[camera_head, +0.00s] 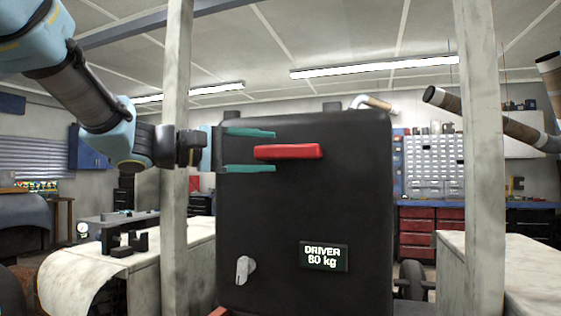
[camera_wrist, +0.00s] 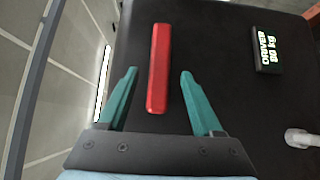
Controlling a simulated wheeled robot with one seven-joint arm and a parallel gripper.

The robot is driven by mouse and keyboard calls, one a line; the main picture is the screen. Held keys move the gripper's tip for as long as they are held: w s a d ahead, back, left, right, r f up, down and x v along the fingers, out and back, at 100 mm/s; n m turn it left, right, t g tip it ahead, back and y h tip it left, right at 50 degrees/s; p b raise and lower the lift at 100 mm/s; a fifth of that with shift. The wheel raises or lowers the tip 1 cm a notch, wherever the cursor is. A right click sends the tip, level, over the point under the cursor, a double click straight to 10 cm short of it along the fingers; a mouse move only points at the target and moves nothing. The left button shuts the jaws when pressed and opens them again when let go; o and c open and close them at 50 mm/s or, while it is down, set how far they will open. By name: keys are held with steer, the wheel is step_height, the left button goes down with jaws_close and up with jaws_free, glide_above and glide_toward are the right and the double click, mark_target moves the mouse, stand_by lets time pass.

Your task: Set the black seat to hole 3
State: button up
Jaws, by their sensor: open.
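The black seat (camera_head: 305,210) stands upright in the middle of the head view, its broad flat face toward me. A red bar-shaped handle (camera_head: 288,152) lies across its upper part; it also shows in the wrist view (camera_wrist: 159,68). My gripper (camera_head: 250,150) reaches in from the left with its two teal fingers open. In the wrist view the fingers (camera_wrist: 158,75) lie on either side of the handle's near end, with gaps on both sides. A small grey knob (camera_head: 244,269) sits low on the seat's left. No numbered holes show.
A label reading "DRIVER 80 kg" (camera_head: 324,256) is on the seat's face. Pale upright posts stand left (camera_head: 176,200) and right (camera_head: 483,160) of the seat, the left one close to my wrist. A cloth-covered bench (camera_head: 150,270) with dark metal parts is at left.

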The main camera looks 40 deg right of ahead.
steer(key=shift+b+v, duration=0.7)
steer(key=shift+v, duration=1.9)
steer(key=w+a+f+n+t+y, duration=0.2)
steer(key=a+f+y, duration=0.25)
steer(key=f, duration=0.65)
steer(key=w+a+f+n+t+y, duration=0.1)
steer(key=w+a+f+y, duration=0.3)
steer(key=f, duration=0.8)
steer(key=s+a+f+m+t+y, duration=0.1)
steer(key=a+f+y, duration=0.3)
steer(key=a+f, duration=0.5)
steer(key=s+a+f+t+y, duration=0.1)
steer(key=a+f+y, duration=0.4)
steer(key=a+f, duration=0.5)
steer(key=a, duration=0.7)
steer(key=shift+a+m, duration=0.2)
steer(key=shift+m, duration=0.2)
